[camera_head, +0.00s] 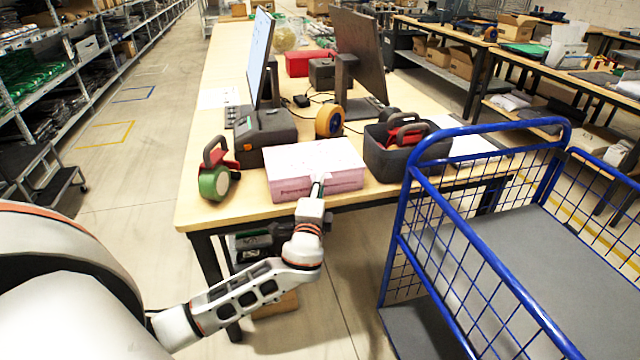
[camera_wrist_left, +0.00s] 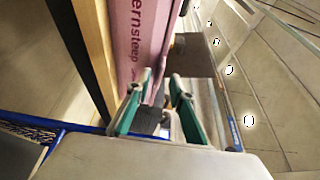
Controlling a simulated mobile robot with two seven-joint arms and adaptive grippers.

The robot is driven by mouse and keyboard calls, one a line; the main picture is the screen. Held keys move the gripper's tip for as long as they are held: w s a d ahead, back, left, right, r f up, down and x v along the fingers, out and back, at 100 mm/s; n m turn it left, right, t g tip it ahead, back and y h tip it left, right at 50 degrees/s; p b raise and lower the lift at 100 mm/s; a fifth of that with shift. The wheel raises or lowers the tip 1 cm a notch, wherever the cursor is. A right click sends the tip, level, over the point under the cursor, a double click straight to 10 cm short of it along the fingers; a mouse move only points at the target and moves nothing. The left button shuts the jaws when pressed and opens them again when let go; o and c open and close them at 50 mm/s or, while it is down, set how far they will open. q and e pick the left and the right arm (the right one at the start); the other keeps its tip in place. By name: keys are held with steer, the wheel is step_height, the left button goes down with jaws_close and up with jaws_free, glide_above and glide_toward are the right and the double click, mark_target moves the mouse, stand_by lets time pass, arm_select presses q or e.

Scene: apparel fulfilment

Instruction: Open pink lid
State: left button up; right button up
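A pink box (camera_head: 316,180) with a pale, almost white lid top (camera_head: 313,157) lies at the front edge of the wooden table. The lid looks closed. My left gripper (camera_head: 318,188) is at the box's front side, right of its middle. In the left wrist view the pink side of the box (camera_wrist_left: 138,45) carries dark lettering. There my gripper's two green-sided fingers (camera_wrist_left: 157,112) are apart, close to the box's edge. Whether they touch it I cannot tell. My right gripper is out of view.
A tape dispenser (camera_head: 214,170) stands left of the box, a dark printer (camera_head: 265,130) behind it, and a grey bin (camera_head: 395,160) with dispensers to its right. Monitors (camera_head: 360,55) stand further back. A blue wire cart (camera_head: 480,250) is close on the right.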

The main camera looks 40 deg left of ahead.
arm_select(q)
steer(key=shift+x, duration=0.85)
jaws_close()
steer(key=shift+w, duration=0.1)
